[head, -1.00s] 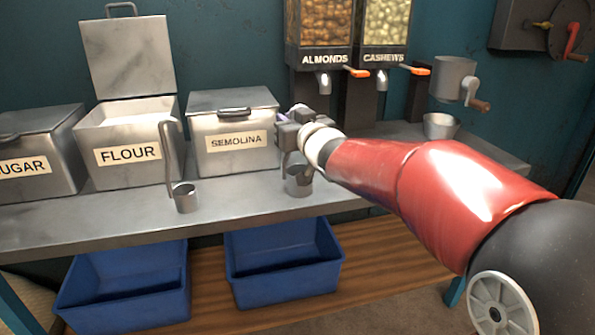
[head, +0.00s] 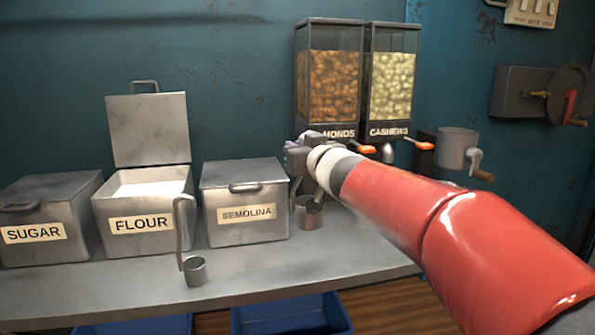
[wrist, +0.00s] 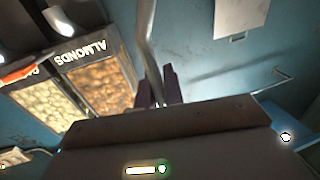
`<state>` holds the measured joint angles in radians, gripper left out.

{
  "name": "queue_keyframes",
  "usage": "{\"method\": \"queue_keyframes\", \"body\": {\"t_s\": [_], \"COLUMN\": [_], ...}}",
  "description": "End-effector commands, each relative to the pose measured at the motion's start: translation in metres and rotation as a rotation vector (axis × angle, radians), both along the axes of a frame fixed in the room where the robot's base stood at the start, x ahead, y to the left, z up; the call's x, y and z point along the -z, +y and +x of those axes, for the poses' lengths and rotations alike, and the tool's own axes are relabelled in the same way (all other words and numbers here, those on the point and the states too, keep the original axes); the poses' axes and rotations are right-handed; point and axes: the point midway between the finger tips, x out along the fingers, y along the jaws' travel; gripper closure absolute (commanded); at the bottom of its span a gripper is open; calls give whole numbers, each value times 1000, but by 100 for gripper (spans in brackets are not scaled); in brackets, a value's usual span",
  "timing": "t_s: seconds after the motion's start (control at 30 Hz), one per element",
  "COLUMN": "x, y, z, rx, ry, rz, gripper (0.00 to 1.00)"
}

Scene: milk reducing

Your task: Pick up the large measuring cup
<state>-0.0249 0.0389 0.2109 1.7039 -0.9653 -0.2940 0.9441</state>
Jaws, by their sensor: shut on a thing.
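The large measuring cup (head: 308,216) is a grey metal cup at the right of the semolina box in the head view. My gripper (head: 296,172) is above it, shut on its handle. In the wrist view, the thin metal handle (wrist: 147,35) runs between the dark purple fingers of my gripper (wrist: 158,82). The cup itself is hidden there. In the head view, my gripper and arm cover part of the handle. I cannot tell whether the cup's bottom touches the counter. A smaller metal cup (head: 195,271) with a long upright handle stands in front of the flour box.
The metal counter (head: 130,300) carries boxes of sugar (head: 75,235), flour (head: 130,245) with its lid up, and semolina (head: 265,230). Almond (head: 330,85) and cashew (head: 393,85) dispensers stand behind my arm. A cranked grinder (head: 455,150) is at right. Blue bins (head: 280,318) sit below.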

Motion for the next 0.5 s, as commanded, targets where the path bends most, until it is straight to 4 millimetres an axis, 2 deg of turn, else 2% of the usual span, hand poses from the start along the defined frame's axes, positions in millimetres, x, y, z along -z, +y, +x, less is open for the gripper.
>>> {"method": "queue_keyframes", "body": {"t_s": [0.2, 0.5], "x": [-38, -71], "y": [0, 1], "z": [0, 0], "rx": [0, -3], "ry": [-4, -3], "rz": [-1, -1], "gripper": [100, 100]}}
